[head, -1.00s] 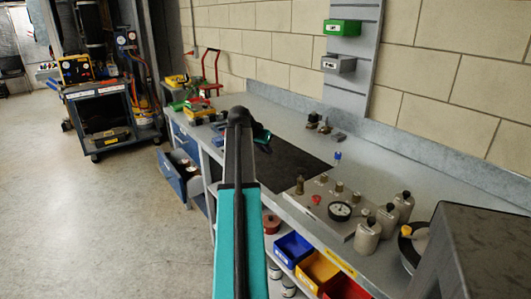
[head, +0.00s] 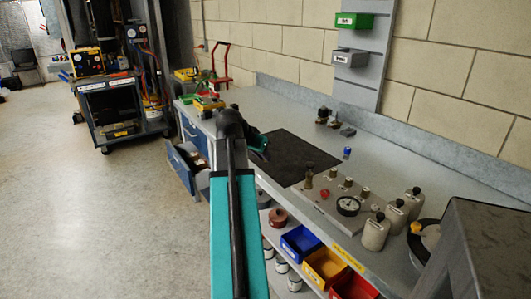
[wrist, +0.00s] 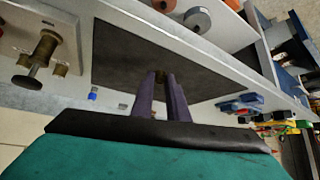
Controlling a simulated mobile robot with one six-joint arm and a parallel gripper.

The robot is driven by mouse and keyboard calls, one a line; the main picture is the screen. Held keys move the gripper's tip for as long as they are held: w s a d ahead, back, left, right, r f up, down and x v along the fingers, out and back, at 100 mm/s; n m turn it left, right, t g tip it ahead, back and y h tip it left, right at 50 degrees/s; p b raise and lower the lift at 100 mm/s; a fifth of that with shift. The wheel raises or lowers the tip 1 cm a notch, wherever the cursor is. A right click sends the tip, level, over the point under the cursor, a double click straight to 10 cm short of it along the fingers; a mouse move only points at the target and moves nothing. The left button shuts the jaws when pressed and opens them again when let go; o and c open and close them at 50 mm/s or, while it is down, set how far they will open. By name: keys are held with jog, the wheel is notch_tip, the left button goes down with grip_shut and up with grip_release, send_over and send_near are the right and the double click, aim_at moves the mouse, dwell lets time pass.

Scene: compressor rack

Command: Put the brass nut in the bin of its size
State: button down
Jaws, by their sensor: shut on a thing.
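My gripper (head: 264,154) is over the left end of the black mat on the bench. In the wrist view its two dark fingers (wrist: 161,76) are nearly together, with a small brassy bit, the brass nut (wrist: 159,77), showing between the tips. The nut is mostly hidden by the fingers and does not show in the head view. A green bin (head: 354,21) and a grey bin (head: 350,58) hang on the wall panel, each with a small label too small to read. Blue (head: 299,243), yellow (head: 325,268) and red (head: 354,287) bins stand on the shelf below the bench.
The black mat (head: 300,163) is clear. A tool cart (head: 120,110) stands at the left on open floor.

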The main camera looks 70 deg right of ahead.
jog(key=shift+a, duration=0.95)
jog(key=w+a+f+n+t+y, duration=0.1)
jog(key=w+a+f+n+t, duration=0.15)
jog(key=w+a, duration=0.7)
jog(key=w+a+f+n+t, duration=0.15)
jog(key=w+a+n, duration=0.25)
jog(key=w+a, duration=0.55)
jog(key=w+a+f+n+t+y, duration=0.1)
jog(key=w+a+n+t, duration=0.4)
jog(key=w, duration=0.8)
jog(key=w+a+f+n+y, duration=0.1)
jog(key=w+a, duration=0.3)
jog(key=a, duration=0.9)
jog(key=w+a+f+n+y, duration=0.1)
jog(key=w+a+n+y, duration=0.2)
jog(key=a, duration=1)
jog(key=w+a+n+y, duration=0.2)
jog(key=w+a+n, duration=0.2)
jog(key=a, duration=0.9)
jog(key=shift+w+f+t, duration=0.3)
jog(key=shift+w+f, duration=0.1)
jog(key=shift+w, duration=0.25)
jog(key=shift+d+n, duration=0.1)
jog(key=shift+n, duration=0.15)
